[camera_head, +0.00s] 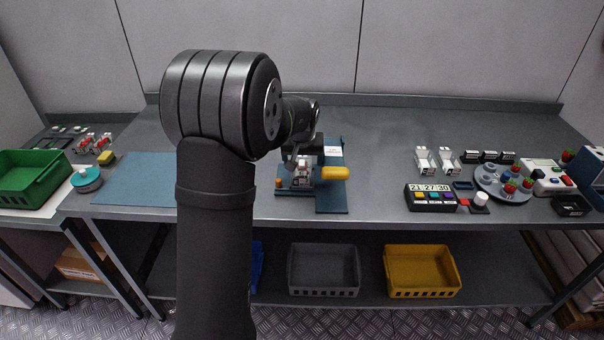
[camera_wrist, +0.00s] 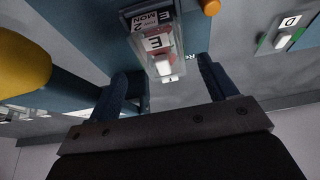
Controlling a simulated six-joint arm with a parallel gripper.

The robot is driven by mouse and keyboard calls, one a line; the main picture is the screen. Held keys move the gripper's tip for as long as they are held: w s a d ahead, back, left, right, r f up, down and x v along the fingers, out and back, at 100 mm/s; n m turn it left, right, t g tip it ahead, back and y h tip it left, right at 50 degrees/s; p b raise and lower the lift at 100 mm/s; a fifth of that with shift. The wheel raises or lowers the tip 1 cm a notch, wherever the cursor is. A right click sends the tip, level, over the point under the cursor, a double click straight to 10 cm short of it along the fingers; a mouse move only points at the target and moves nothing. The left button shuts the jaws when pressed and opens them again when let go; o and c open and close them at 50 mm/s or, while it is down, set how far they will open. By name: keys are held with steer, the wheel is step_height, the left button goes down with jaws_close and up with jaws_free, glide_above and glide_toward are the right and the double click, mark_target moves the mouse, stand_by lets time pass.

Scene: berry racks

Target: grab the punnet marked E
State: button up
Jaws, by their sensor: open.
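The punnet marked E (camera_wrist: 154,44) is a small pale block with a red-and-white label in the wrist view. It sits in a dark holder whose tag (camera_wrist: 150,18) reads E, MON, 2. In the head view a small red-and-white item (camera_head: 302,176) stands on a blue base, just below my gripper (camera_head: 303,158). In the wrist view my gripper (camera_wrist: 164,72) is open, its two dark fingers spread to either side of the punnet's near end. Nothing is held. I cannot tell how much height separates the fingers from the punnet.
A yellow handle (camera_head: 336,173) is close on the right of the punnet; an orange knob (camera_head: 279,183) is on its left. A D-marked item (camera_wrist: 289,22) lies apart. A clock box (camera_head: 430,198) and round tray (camera_head: 503,184) stand further right. A blue mat (camera_head: 137,180) lies left.

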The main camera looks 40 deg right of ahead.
mark_target(302, 163)
steer(key=shift+w+x, duration=0.15)
steer(key=shift+x, duration=1.3)
steer(key=shift+w+x, duration=0.1)
steer(key=shift+x, duration=1.3)
steer(key=shift+d+r, duration=0.15)
steer(key=shift+c, duration=0.2)
steer(key=c, duration=1.1)
